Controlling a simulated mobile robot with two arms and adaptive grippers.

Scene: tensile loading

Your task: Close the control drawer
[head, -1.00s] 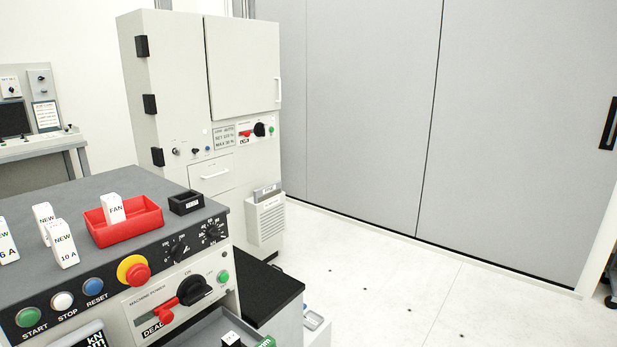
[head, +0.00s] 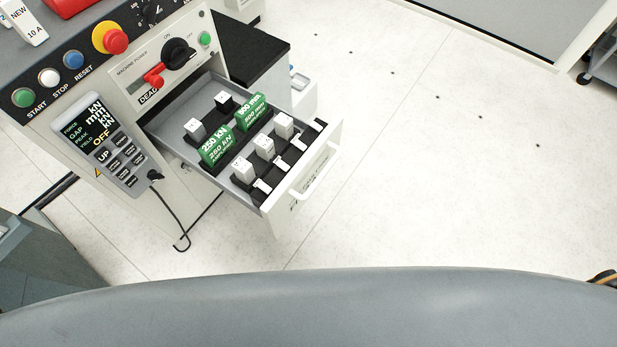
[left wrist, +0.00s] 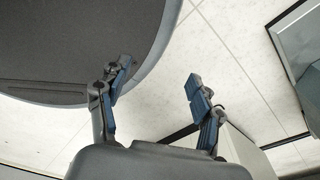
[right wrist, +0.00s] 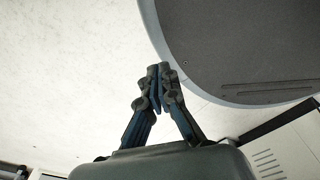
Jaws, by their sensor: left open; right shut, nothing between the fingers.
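The control drawer (head: 282,205) is pulled out from the front of the machine cabinet in the head view. It has a white front with a pale bar handle (head: 316,172). Inside are green blocks marked 250 kN and 500 mm, and several white and black modules in dark slots. My left gripper (left wrist: 158,82) is open and empty over the pale floor in the left wrist view. My right gripper (right wrist: 160,76) is shut and empty in the right wrist view. Neither gripper shows in the head view, and neither wrist view shows the drawer clearly.
A control panel carries a red emergency button (head: 115,40), a machine power switch (head: 180,53) and a hanging pendant (head: 100,140) with a cable. A black-topped bench (head: 245,52) stands beside the drawer. The floor (head: 430,190) right of the drawer is clear.

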